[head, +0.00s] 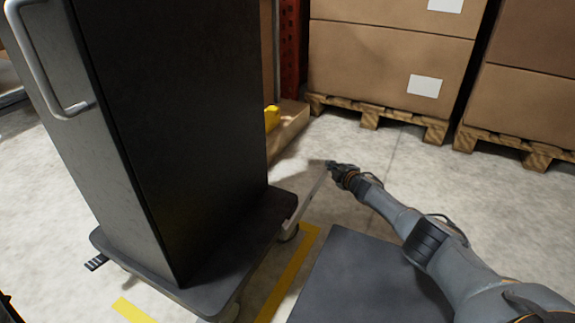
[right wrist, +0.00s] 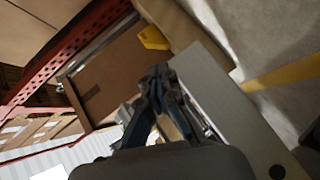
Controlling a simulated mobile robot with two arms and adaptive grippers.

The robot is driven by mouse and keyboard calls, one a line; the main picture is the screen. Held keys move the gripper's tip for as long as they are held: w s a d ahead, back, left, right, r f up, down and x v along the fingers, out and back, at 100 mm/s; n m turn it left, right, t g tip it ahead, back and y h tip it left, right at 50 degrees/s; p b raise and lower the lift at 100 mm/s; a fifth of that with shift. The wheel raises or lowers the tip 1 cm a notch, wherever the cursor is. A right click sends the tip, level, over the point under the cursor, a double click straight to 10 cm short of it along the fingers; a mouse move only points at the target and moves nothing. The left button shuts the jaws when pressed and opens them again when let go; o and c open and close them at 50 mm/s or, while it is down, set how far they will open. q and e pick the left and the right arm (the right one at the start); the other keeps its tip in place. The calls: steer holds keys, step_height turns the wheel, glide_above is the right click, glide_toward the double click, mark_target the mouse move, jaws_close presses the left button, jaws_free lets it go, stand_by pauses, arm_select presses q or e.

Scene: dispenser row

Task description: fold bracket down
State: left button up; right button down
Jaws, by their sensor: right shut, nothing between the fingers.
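The bracket (head: 306,196) is a narrow, light grey flat bar at the right edge of the dark cabinet's wheeled base (head: 190,292). It reaches away from the base toward the back right; I cannot tell its exact angle. In the right wrist view the bracket (right wrist: 232,112) is a pale strip with a dark round hole near its lower end. My right gripper (head: 333,167) is at the bracket's far end, just right of it. Its fingers (right wrist: 158,74) are closed and empty beside the bracket; I cannot tell whether they touch it. My left gripper is not in view.
The tall dark cabinet (head: 180,120) with a metal handle (head: 55,70) stands on the base. Yellow floor tape (head: 290,272) runs beside it. Cartons (head: 385,60) on wooden pallets (head: 375,112) stand behind.

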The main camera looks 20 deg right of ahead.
steer(key=shift+s+f, duration=0.1)
steer(key=shift+f, duration=0.05)
steer(key=d+v, duration=0.1)
steer(key=v, duration=1)
steer(key=shift+s+a+r, duration=0.3)
steer(key=shift+s+a, duration=0.05)
steer(key=shift+a, duration=0.15)
stand_by(0.7)
